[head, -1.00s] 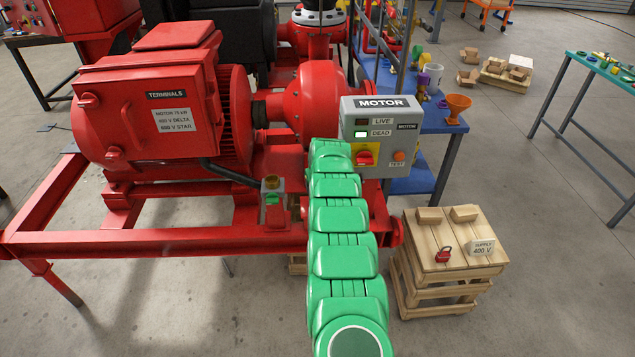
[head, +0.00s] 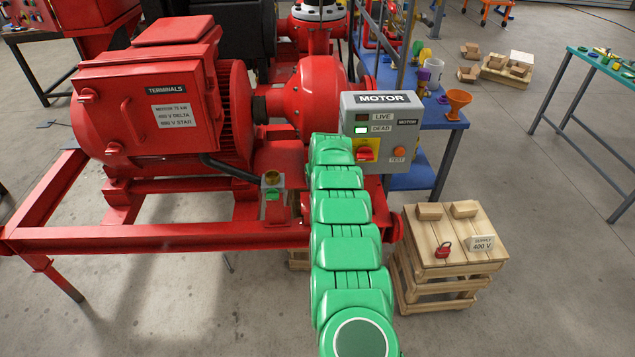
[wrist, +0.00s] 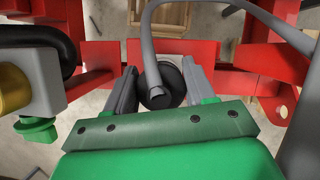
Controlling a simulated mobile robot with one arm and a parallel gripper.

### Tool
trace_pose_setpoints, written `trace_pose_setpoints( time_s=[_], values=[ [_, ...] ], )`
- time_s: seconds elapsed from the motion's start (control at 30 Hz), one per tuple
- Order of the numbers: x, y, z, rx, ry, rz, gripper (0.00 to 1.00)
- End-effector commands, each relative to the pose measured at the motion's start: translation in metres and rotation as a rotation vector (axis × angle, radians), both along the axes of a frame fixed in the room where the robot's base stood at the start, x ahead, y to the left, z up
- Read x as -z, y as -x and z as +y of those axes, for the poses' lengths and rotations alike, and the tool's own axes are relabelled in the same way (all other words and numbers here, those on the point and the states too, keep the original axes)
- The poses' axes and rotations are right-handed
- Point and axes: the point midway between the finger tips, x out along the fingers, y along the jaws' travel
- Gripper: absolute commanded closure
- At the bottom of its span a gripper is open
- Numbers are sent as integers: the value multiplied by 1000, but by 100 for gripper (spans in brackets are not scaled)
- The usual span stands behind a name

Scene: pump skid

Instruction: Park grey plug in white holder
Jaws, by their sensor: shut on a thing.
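My gripper (wrist: 160,92) is shut on the grey plug (wrist: 166,99), which shows as a dark round body between the two grey fingers. A thick grey cable (wrist: 151,52) runs up from the plug and loops to the right. In the head view my green arm hides the gripper and plug. A pale block with a brass fitting and a green knob (wrist: 37,128) is at the left of the wrist view, apart from my gripper. A similar block (head: 272,204) sits at the red frame in the head view. I cannot tell whether it is the white holder.
The grey MOTOR switch box (head: 382,128) stands just beyond my arm, its DEAD lamp lit. The red motor (head: 150,120) and red frame (head: 150,241) are to the left. A wooden crate (head: 455,262) with a red padlock is at right. Open floor lies farther right.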

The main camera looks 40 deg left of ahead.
Motion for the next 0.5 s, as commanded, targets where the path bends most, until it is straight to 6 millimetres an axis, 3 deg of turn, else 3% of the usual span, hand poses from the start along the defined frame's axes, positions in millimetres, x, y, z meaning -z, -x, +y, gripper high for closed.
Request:
trace_pose_setpoints(
  time_s=[0.5],
  values=[
    [3, 0, 0, 0, 0, 0, 83]
  ],
)
